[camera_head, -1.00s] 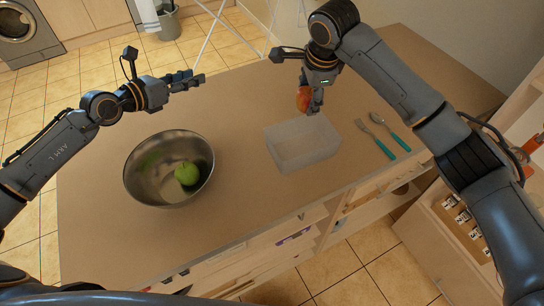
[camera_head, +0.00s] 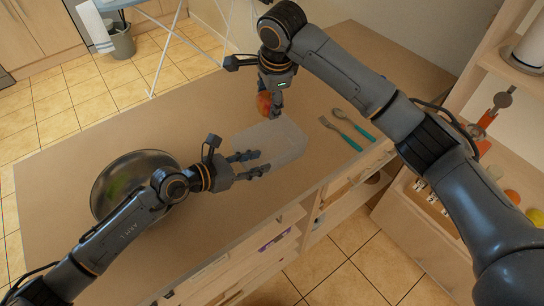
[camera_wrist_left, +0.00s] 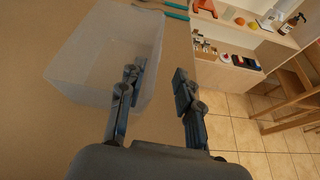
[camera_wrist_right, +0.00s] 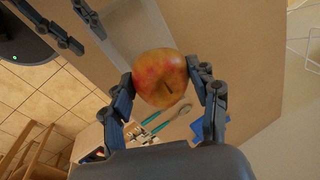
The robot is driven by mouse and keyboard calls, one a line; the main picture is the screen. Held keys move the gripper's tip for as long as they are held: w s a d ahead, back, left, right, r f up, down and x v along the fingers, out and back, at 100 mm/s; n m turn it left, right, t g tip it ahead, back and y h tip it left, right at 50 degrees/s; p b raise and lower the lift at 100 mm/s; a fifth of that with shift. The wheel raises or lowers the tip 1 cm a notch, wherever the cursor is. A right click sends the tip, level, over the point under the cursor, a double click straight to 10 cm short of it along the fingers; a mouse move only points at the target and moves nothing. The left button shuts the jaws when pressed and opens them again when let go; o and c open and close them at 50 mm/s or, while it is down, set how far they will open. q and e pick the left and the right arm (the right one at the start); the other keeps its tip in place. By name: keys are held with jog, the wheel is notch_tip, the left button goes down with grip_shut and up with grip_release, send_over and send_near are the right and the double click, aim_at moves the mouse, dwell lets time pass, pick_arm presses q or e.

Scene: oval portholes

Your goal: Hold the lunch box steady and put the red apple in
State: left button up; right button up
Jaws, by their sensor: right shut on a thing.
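The lunch box (camera_head: 290,143), a clear, open, empty tub, stands on the table near its front edge; it also shows in the left wrist view (camera_wrist_left: 85,60). My left gripper (camera_head: 256,163) is open at the box's near left side. In the left wrist view, one finger overlaps the box wall and the other is outside it; I cannot tell whether they touch it. The red apple (camera_wrist_right: 160,77) is held between the fingers of my right gripper (camera_wrist_right: 166,88). In the head view the apple (camera_head: 264,104) hangs just beyond the box's far side, partly hidden by the gripper.
A metal bowl (camera_head: 105,178) stands at the left, partly hidden by my left arm. A fork (camera_head: 340,134) and a spoon (camera_head: 353,124) with teal handles lie right of the box. Open shelves (camera_head: 440,205) stand further right. The table's back left is clear.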

aim_at(285, 155)
pick_arm(q)
jog(key=x, duration=0.8)
grip_shut()
